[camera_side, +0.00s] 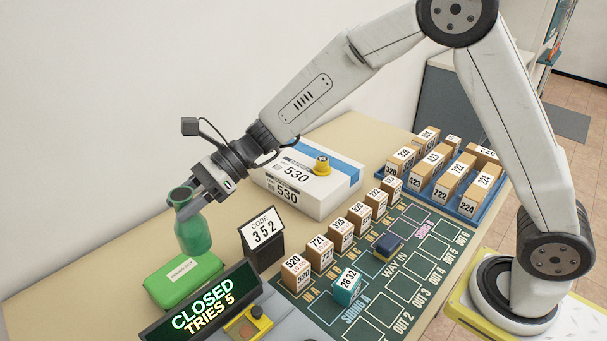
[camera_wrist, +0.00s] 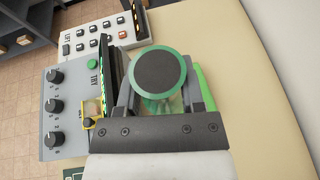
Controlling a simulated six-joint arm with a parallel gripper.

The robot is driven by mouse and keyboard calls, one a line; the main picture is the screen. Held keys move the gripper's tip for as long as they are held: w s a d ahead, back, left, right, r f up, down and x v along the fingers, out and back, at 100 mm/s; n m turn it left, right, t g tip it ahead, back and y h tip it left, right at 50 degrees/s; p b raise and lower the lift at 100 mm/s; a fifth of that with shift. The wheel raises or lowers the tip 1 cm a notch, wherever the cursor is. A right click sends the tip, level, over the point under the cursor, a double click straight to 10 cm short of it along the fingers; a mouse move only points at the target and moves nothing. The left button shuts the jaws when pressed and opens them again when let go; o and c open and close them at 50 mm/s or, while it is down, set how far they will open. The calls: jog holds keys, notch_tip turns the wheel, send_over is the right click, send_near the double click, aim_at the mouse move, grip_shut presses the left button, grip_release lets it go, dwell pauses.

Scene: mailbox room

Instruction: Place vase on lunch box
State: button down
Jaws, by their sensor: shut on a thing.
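The vase (camera_side: 195,232) is green and slightly see-through, with a narrower neck and wide rim. My gripper (camera_side: 186,207) is shut on the vase near its neck and holds it upright, seemingly above the table. The wrist view shows the round top of the vase (camera_wrist: 158,78) between the fingers of my gripper (camera_wrist: 160,95). The lunch box (camera_side: 184,280) is a green box with a white label, lying on the table just below and in front of the vase in the side view. In the wrist view, a green strip of the lunch box (camera_wrist: 204,92) shows beside the right finger.
A "CODE 352" card stand (camera_side: 262,240) stands right of the vase. A "CLOSED TRIES 5" sign (camera_side: 203,307) stands in front of the lunch box. A white 530 box (camera_side: 308,186), small numbered boxes and a green board (camera_side: 375,290) lie farther right. Table left of the lunch box is clear.

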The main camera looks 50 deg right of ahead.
jog(key=w+a+f, duration=0.2)
jog(key=w+f, duration=0.3)
jog(key=shift+a+f, duration=0.25)
jog(key=shift+f, duration=0.15)
jog(key=shift+w, duration=0.1)
jog(key=shift+w+a+f, duration=0.1)
jog(key=shift+w+f, duration=0.1)
jog(key=shift+f, duration=1.65)
jog(key=shift+f, duration=0.15)
jog(key=shift+c, duration=1)
grip_release()
